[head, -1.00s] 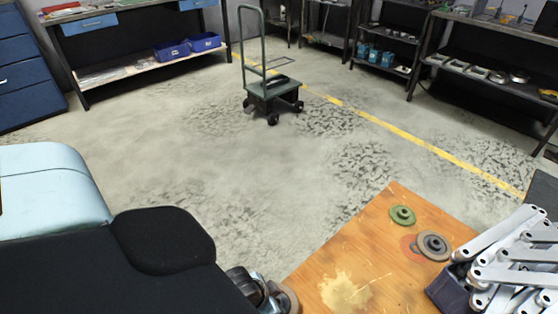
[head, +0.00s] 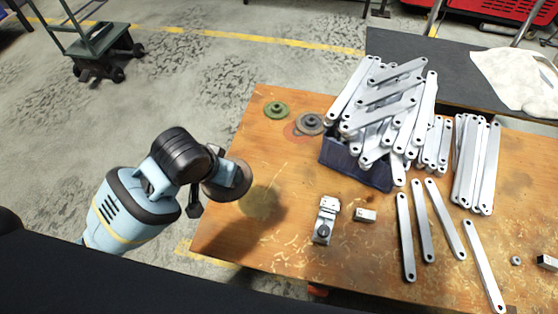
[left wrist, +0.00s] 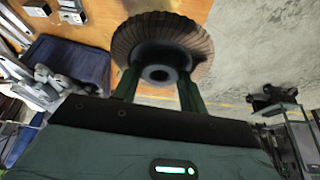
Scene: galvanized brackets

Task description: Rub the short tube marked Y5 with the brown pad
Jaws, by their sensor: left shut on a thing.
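My left gripper (head: 208,183) is shut on the brown pad (head: 228,180), a round disc held over the table's left edge. In the left wrist view, the gripper's two dark fingers (left wrist: 158,88) close on the hub of the ribbed brown pad (left wrist: 160,35). A short grey square tube (head: 364,215) lies on the wooden table, right of a small metal clamp (head: 325,220). Another short tube (head: 547,262) lies at the table's right edge. I cannot read a Y5 mark on either. My right gripper is not in view.
A blue bin (head: 345,168) heaped with grey flat brackets (head: 385,105) stands behind the tubes. Several loose brackets (head: 420,220) lie to the right. A green disc (head: 276,109) and a grey disc (head: 310,123) lie at the back left. The front left of the table is mostly clear.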

